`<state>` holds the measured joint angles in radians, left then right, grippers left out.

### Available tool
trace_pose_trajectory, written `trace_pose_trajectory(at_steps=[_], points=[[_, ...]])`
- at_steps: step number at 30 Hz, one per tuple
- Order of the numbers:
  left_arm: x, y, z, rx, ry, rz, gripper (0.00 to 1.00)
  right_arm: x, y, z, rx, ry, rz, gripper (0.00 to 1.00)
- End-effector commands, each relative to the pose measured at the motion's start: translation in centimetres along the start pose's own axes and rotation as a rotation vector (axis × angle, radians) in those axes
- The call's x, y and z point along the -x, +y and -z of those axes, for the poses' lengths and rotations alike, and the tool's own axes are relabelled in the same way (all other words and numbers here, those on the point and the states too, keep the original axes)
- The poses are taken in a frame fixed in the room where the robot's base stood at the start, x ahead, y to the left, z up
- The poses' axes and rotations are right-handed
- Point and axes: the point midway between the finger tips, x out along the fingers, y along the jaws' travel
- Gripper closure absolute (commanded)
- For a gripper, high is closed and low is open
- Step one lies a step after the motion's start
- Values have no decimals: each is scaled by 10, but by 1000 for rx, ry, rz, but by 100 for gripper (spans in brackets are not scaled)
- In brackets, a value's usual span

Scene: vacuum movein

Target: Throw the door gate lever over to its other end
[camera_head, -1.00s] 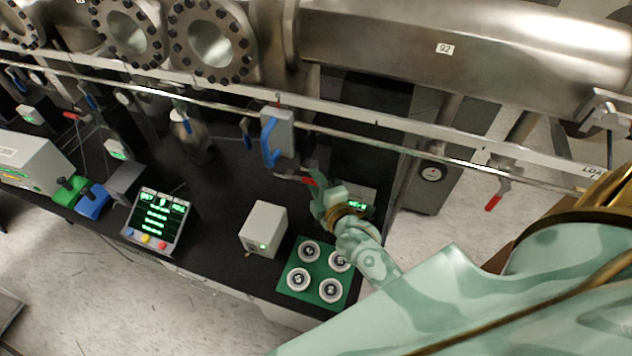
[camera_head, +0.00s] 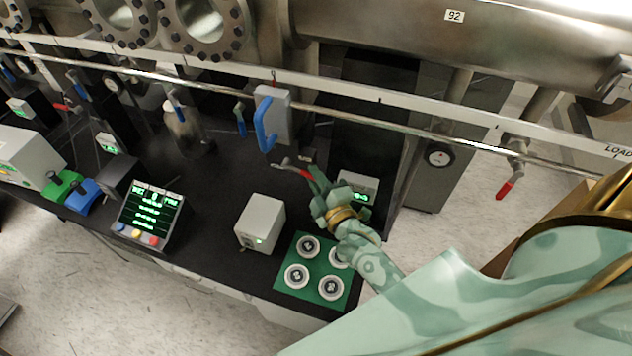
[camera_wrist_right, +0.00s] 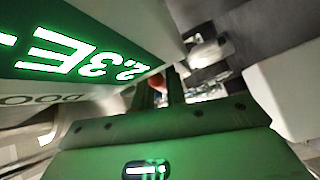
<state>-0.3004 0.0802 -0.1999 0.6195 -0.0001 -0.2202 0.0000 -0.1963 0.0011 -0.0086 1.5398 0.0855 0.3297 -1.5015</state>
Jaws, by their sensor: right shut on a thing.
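The lever with the red grip (camera_head: 302,172) sticks out over the black bench, below the blue-handled grey box; I take it for the door gate lever. Its grip points to the lower right. My right gripper (camera_head: 314,181) is shut on the end of this grip. In the right wrist view a bit of the red grip (camera_wrist_right: 158,82) shows between the dark fingers (camera_wrist_right: 166,92); the rest is hidden. My left gripper is in neither view.
A grey gauge box (camera_head: 358,188) with a green display stands close beside my right gripper; it fills the upper left of the wrist view (camera_wrist_right: 90,50). A green tray (camera_head: 325,268) with round parts and a white box (camera_head: 260,222) are nearer. A rail (camera_head: 400,128) runs behind.

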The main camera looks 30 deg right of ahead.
Motion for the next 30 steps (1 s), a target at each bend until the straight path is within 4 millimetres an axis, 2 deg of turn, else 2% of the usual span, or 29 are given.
trace_pose_trajectory(at_steps=[1, 3, 12, 19, 30], points=[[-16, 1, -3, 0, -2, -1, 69, 0, -12, -2, -25, 8, -23, 100], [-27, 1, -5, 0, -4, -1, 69, -1, -15, -2, -62, 18, -60, 100], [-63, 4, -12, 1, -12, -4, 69, -5, -26, -1, -192, 54, -188, 100], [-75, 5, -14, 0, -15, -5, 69, -7, -27, 0, -243, 68, -239, 100], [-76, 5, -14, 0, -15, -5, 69, -8, -26, 1, -256, 73, -254, 100]])
